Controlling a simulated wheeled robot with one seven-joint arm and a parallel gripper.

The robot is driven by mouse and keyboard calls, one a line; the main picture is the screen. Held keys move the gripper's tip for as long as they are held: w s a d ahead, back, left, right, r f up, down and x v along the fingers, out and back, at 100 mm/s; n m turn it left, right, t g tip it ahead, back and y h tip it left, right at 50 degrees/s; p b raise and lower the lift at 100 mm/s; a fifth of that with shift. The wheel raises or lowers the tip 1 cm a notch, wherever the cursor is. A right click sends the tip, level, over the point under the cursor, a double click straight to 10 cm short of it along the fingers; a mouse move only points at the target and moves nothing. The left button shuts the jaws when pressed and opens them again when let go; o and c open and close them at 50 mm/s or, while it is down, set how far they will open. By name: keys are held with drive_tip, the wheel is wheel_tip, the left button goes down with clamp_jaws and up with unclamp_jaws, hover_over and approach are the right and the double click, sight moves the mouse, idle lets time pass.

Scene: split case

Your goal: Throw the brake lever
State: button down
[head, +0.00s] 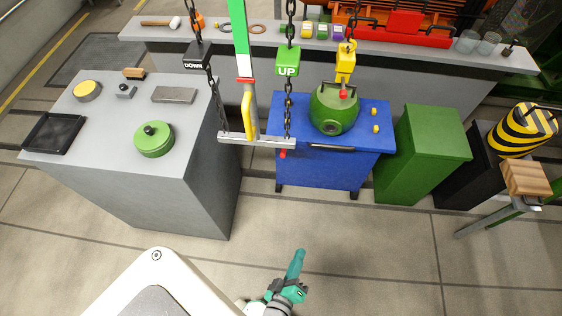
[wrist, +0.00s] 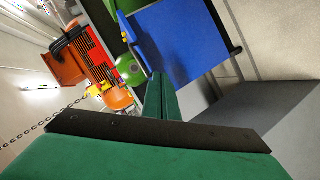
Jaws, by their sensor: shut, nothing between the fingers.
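My gripper (head: 297,258) is teal, shut and empty, low over the open floor in front of the benches. In the wrist view its closed fingers (wrist: 160,98) point toward the blue bench. No part is labelled as the brake lever. A yellow handle-like piece (head: 248,115) stands upright against a green and white post, just above a grey crossbar (head: 262,142) with a red tip; it may be the lever. My gripper is well apart from it, nearer the camera. I cannot pick out this piece in the wrist view.
Chains carry a green UP tag (head: 288,61) and a black DOWN tag (head: 196,56). A yellow hook block (head: 345,63) hangs over a green casing (head: 333,112) on the blue bench (head: 319,168). A grey bench (head: 192,185) stands left, a green cabinet (head: 420,155) right. Floor between is clear.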

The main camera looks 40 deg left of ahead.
sight(284, 151)
drive_tip(key=w+a+f+n+y, duration=0.1)
drive_tip(key=w+a+f+n, duration=0.2)
drive_tip(key=w+a+n, duration=0.45)
drive_tip(key=w+a+f+n+y, duration=0.1)
drive_tip(key=w+a+f+n, duration=0.25)
drive_tip(key=a+n, duration=0.55)
drive_tip(key=w+a+f+n+y, duration=0.1)
drive_tip(key=w+a+f+n, duration=0.1)
drive_tip(key=w+a+n, duration=0.6)
drive_tip(key=w+a+m, duration=0.2)
drive_tip(key=w+a, duration=0.3)
drive_tip(key=w, duration=0.3)
drive_tip(key=shift+a+r, duration=0.15)
drive_tip(key=shift+r, duration=0.1)
drive_tip(key=shift+a, duration=0.1)
